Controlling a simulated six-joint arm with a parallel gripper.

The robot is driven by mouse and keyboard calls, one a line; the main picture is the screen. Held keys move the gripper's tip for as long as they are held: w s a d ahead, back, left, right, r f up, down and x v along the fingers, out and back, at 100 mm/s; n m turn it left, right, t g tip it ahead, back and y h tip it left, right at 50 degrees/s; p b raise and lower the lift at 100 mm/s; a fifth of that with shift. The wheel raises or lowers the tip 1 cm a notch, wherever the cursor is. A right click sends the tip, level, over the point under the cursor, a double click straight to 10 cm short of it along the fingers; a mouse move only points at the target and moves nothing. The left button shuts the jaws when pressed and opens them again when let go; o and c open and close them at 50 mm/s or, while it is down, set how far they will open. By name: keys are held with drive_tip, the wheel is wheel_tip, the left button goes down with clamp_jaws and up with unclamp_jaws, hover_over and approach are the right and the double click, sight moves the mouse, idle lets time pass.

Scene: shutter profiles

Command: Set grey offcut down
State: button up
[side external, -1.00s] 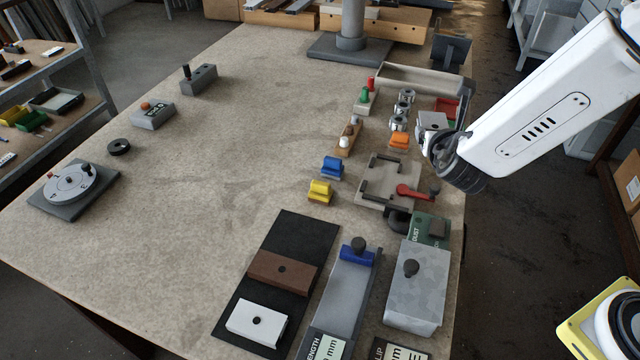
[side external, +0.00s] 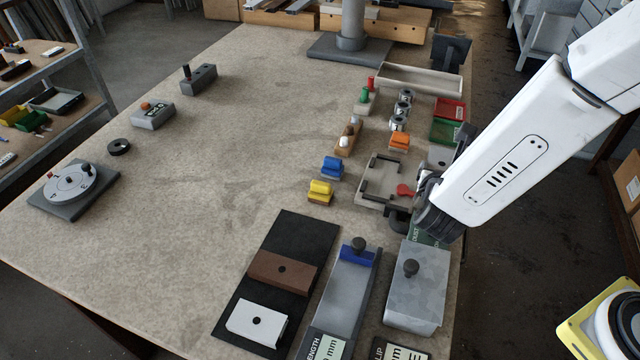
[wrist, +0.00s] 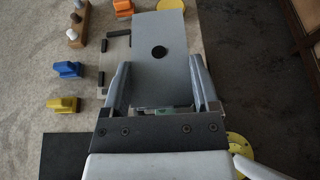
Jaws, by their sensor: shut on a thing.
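The grey offcut (wrist: 165,75) is a flat plate with a round black spot near its middle. In the wrist view it lies between the two fingers of my gripper (wrist: 158,64), which is shut on it. In the side view only part of the offcut (side external: 439,157) shows beside my gripper (side external: 444,168); my wrist hides the rest.
Blue (side external: 332,167) and yellow (side external: 320,191) blocks stand left of the fixture, with an orange block (side external: 399,141) behind it. Red (side external: 450,108) and green (side external: 445,131) bins lie behind my gripper. A knobbed grey block (side external: 418,290) stands in front. The bench's middle is clear.

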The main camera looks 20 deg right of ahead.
hover_over(380, 187)
drive_tip(key=s, duration=0.5)
wheel_tip(380, 187, down, 4)
drive_tip(key=w+f, duration=0.3)
drive_tip(key=shift+d+f, duration=0.15)
drive_tip(key=shift+d, duration=0.05)
drive_tip(key=shift+w+a+f, duration=0.1)
drive_tip(key=shift+w+f, duration=0.45)
drive_tip(key=shift+f, duration=0.1)
drive_tip(key=shift+w+f, duration=0.35)
drive_tip(key=shift+f, duration=0.1)
drive_tip(key=shift+w+a+f, duration=0.1)
drive_tip(key=shift+w+f, duration=0.05)
drive_tip(key=shift+f, duration=1.35)
drive_tip(key=shift+f, duration=0.2)
drive_tip(key=o, duration=1.1)
